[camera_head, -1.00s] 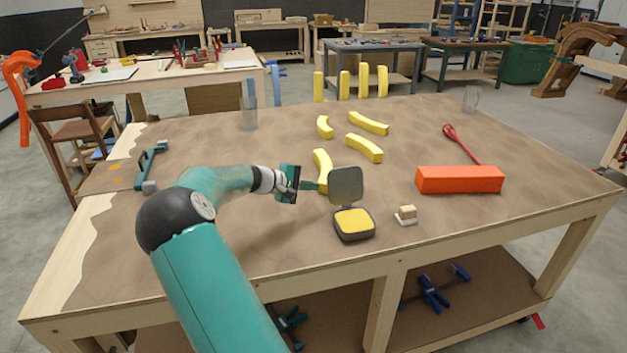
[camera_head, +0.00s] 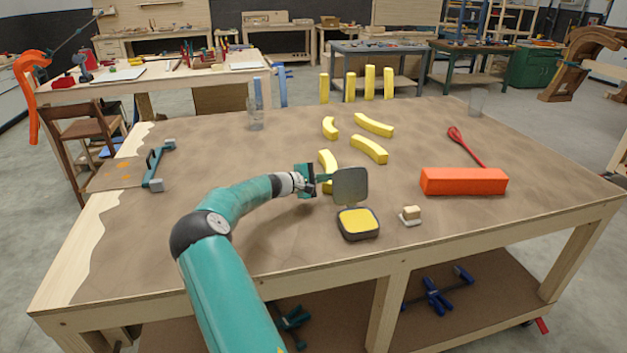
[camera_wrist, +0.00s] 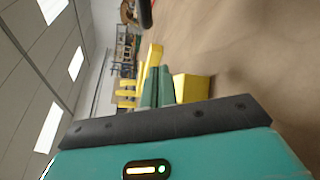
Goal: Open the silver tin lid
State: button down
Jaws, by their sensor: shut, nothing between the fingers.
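The silver tin (camera_head: 357,224) stands near the table's front edge, with yellow showing inside its dark rim. Its lid (camera_head: 350,186) stands upright, raised at the tin's back edge. My gripper (camera_head: 326,183) is shut and empty, just left of and behind the raised lid. Whether the fingertips touch the lid cannot be told. In the wrist view, the green fingers (camera_wrist: 157,88) lie together, pointing towards yellow pieces. A dark edge at the top of the wrist view may be the lid.
Yellow curved pieces (camera_head: 369,149) lie behind the tin, with several upright yellow posts (camera_head: 370,82) at the back. An orange block (camera_head: 463,181), a red spoon (camera_head: 466,147) and a small block on a white base (camera_head: 410,214) are to the right. A clear glass (camera_head: 256,118) stands back left.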

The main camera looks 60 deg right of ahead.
aim_at(348, 184)
jog(key=shift+s+d+f, duration=0.2)
jog(key=shift+s+d, duration=0.1)
jog(key=shift+d, duration=0.35)
jog(key=shift+s+a+r, duration=0.6)
jog(key=shift+a+r, duration=0.05)
jog(key=shift+a, duration=0.2)
jog(key=shift+s+a+r, duration=0.4)
jog(key=shift+s+a, duration=0.1)
jog(key=shift+s, duration=0.1)
